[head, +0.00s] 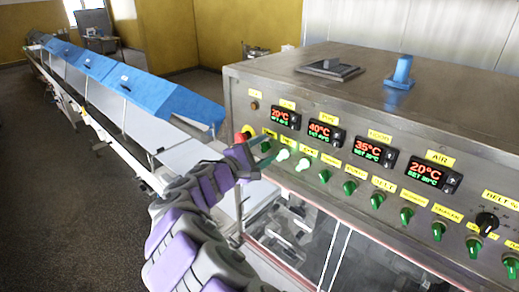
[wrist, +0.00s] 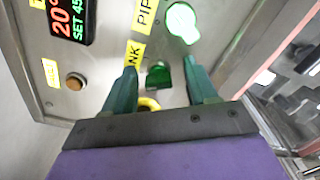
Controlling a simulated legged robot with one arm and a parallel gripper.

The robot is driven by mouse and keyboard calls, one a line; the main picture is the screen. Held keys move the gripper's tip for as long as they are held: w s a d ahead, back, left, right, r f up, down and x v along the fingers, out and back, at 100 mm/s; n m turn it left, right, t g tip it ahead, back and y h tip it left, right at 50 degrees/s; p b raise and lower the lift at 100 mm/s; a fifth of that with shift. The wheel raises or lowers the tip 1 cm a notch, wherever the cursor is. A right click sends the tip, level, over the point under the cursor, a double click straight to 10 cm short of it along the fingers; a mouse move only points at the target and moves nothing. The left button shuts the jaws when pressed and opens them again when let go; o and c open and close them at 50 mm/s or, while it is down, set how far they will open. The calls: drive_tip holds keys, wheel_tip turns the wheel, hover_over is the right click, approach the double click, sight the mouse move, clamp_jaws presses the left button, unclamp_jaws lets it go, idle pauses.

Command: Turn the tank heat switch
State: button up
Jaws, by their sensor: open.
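The tank heat switch (wrist: 158,75) is a small dark green knob on the steel panel, beside a yellow label ending in "NK" (wrist: 133,54). In the wrist view it sits between the two green fingers of my gripper (wrist: 161,68), with a gap on each side. My gripper is open and holds nothing. In the head view my gripper (head: 264,151) is at the panel's left end, and its fingers partly hide the switch there. I cannot tell how deep the fingers reach around the knob.
A lit pale-green switch (wrist: 183,22) by the "PIPE" label is close to one finger. A yellow ring (wrist: 150,104) is partly hidden behind the gripper. More green switches and several red displays (head: 325,131) line the panel. A blue-covered conveyor (head: 130,80) runs back at left.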

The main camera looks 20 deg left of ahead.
drive_tip(key=shift+a+f, duration=0.1)
drive_tip(key=shift+a, duration=0.1)
drive_tip(key=shift+a+f, duration=0.15)
drive_tip(key=shift+a, duration=0.6)
drive_tip(key=c, duration=0.5)
drive_tip(key=shift+d, duration=0.3)
drive_tip(key=c, duration=0.6)
drive_tip(key=shift+o, duration=0.2)
drive_tip(key=shift+r, duration=0.2)
